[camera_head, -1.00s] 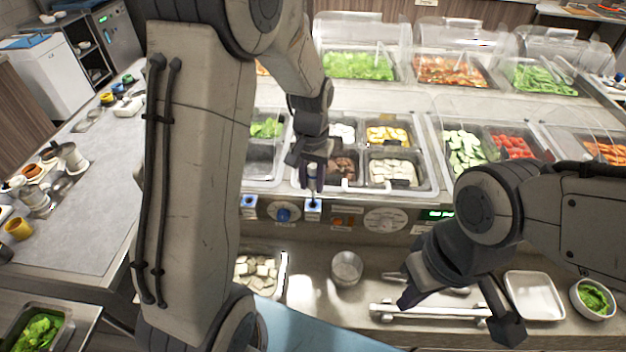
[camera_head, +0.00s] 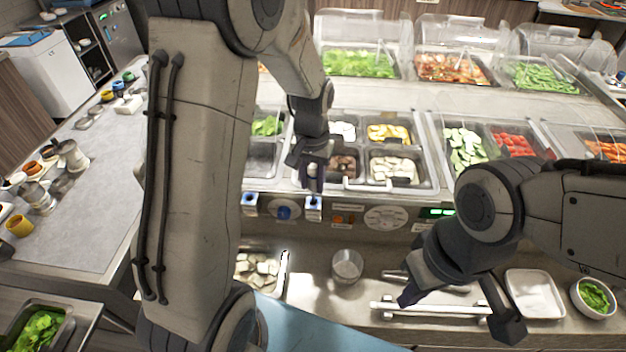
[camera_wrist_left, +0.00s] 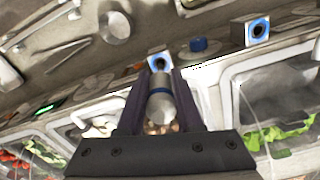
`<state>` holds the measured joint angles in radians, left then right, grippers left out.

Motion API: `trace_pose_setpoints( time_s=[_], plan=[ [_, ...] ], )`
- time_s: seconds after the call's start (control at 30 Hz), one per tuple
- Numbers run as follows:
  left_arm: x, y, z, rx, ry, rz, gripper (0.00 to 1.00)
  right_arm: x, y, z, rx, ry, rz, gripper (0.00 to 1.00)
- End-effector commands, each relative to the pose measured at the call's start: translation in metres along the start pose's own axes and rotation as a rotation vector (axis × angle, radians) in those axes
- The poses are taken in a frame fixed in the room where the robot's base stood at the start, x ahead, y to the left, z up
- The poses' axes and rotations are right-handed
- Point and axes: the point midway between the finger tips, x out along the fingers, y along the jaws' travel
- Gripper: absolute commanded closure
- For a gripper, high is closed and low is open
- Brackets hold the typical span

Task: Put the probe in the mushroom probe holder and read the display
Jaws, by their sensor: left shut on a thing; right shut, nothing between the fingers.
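My left gripper (camera_head: 312,183) is shut on the probe, a silver cylinder with a blue band, between its fingers in the left wrist view (camera_wrist_left: 160,98). The probe is just above a small white holder (camera_head: 313,208) with a blue-ringed dark hole, also in the wrist view (camera_wrist_left: 155,61). I cannot tell whether its far end touches the hole. A similar holder (camera_head: 249,204) stands to the left. Labels are too small to read. The green-lit display (camera_head: 437,212) is on the front panel at right; its digits are unreadable. My right gripper (camera_head: 408,296) is shut and empty above the lower counter.
A blue knob (camera_head: 284,213) sits between the holders. A round dial plate (camera_head: 386,218) is right of them. Food wells with clear lids lie behind. A metal cup (camera_head: 347,266), a bar handle (camera_head: 440,311) and a white tray (camera_head: 535,296) are on the lower counter.

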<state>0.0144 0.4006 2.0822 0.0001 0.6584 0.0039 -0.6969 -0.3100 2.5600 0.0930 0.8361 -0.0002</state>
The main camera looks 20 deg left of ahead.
Motion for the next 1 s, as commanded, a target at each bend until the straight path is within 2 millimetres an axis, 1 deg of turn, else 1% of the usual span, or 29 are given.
trace_pose_setpoints(
  time_s=[0.43,1.0],
  plan=[
    [0.002,0.0,0.0,0.0,-0.001,0.0,1.0,0.001,0.0,0.0,0.0,0.0,0.0,1.0],
    [0.017,0.0,0.001,0.0,-0.001,0.0,1.0,0.011,0.001,0.001,0.0,0.0,0.0,1.0]
  ],
)
